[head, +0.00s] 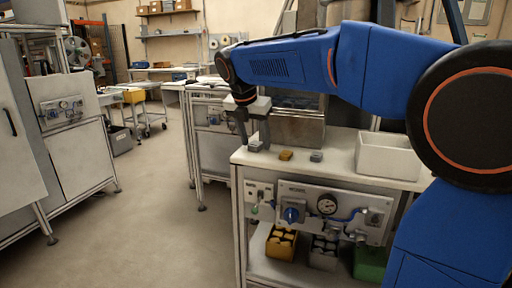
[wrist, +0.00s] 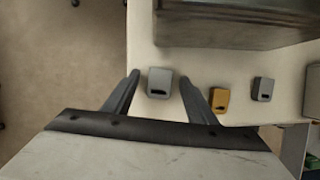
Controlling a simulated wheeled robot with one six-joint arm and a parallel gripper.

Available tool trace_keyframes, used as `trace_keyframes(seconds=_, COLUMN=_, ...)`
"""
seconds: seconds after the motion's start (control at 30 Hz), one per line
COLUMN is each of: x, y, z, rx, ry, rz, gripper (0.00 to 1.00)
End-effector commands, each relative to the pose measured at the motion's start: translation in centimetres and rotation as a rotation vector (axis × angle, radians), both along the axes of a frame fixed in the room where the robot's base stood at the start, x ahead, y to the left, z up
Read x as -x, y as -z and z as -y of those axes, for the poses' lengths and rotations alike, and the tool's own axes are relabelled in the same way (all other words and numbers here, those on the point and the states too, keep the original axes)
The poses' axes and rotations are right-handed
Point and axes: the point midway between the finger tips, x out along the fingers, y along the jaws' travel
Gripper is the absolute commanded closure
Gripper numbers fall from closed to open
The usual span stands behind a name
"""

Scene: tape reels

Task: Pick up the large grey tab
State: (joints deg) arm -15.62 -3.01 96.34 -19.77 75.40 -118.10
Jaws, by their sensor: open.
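The large grey tab (wrist: 160,82) lies on the white worktop, near its left end. In the wrist view it sits between and just beyond my two open fingers. In the head view the same tab (head: 256,146) shows just below and beside my gripper (head: 255,141), which points down over the worktop. My gripper is open and holds nothing; it also shows in the wrist view (wrist: 160,90). A smaller grey tab (wrist: 262,89) lies farther right, and in the head view it also shows (head: 316,156).
A yellow tab (wrist: 219,100) lies between the grey tabs, close to my right finger in the wrist view. A metal block (head: 298,129) stands behind the tabs. A white bin (head: 388,160) stands at the right of the worktop (head: 335,163). The worktop's front edge is close.

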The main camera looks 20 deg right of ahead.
Motion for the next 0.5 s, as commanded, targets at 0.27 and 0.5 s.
trace_keyframes(seconds=0.27, x=0.01, y=-0.03, z=-0.01, rx=0.0, ry=0.0, rz=0.0, gripper=0.72)
trace_keyframes(seconds=0.5, x=0.01, y=-0.04, z=-0.01, rx=0.0, ry=0.0, rz=0.0, gripper=0.92)
